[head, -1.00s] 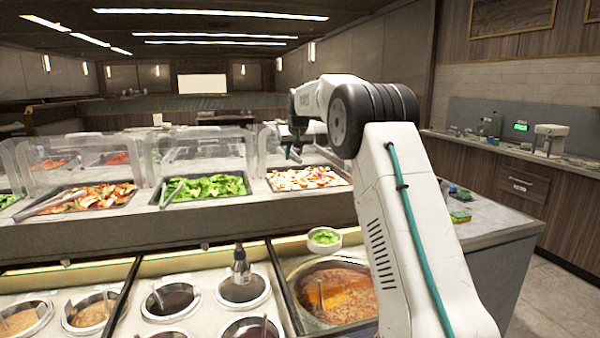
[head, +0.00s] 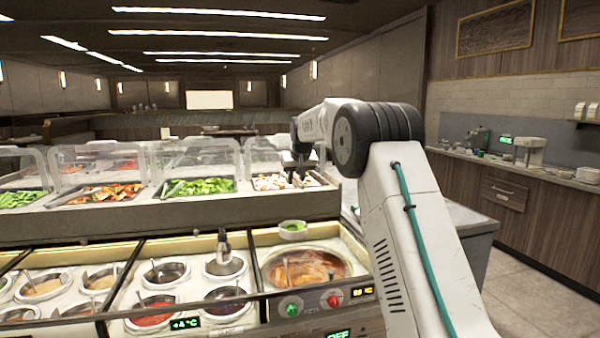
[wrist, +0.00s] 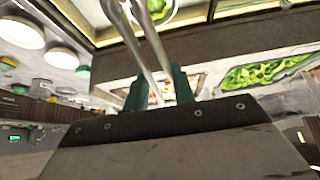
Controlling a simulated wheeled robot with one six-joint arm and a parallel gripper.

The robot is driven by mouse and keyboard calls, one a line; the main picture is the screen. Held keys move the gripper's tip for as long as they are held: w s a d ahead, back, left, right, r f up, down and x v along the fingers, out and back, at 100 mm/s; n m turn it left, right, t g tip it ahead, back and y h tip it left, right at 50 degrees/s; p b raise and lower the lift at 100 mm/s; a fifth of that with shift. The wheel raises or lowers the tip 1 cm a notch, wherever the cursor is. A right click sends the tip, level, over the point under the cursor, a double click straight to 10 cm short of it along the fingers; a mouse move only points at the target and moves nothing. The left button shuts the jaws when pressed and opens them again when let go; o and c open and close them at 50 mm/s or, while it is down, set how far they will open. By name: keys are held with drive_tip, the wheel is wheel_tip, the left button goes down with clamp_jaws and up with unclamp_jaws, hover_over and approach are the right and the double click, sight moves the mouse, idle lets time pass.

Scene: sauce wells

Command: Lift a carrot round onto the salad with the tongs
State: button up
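My gripper (head: 299,162) is at the right-hand pan of the salad bar in the head view, small and partly hidden by my arm. In the wrist view its two green fingers (wrist: 160,92) stand on either side of the metal tongs (wrist: 148,40), which appear gripped between them. The tongs' two arms run up out of the picture. The salad bowl (head: 293,229), small and white with greens, stands on the ledge behind the soup well; it also shows in the wrist view (wrist: 160,12). The right-hand pan (head: 270,182) holds pale and orange pieces; single carrot rounds cannot be made out.
A pan of greens (head: 200,187) and a pan of red-orange vegetables (head: 103,195) lie to the left, under clear guards (head: 210,157). Sauce wells (head: 163,273) with ladles and a soup well (head: 305,268) fill the front counter. Open floor lies at the right.

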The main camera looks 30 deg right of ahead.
drive_tip(key=s+a+f+n, duration=0.1)
drive_tip(key=s+a+f, duration=0.2)
drive_tip(key=a+f, duration=0.2)
drive_tip(key=s+a+f+n+y, duration=0.1)
drive_tip(key=s+a+f, duration=0.2)
drive_tip(key=a, duration=0.8)
drive_tip(key=s+a+f+n, duration=0.1)
drive_tip(key=s+a+f, duration=0.1)
drive_tip(key=a+f, duration=0.6)
drive_tip(key=shift+s+a+y, duration=0.35)
drive_tip(key=shift+s+y, duration=0.05)
drive_tip(key=shift+s, duration=0.1)
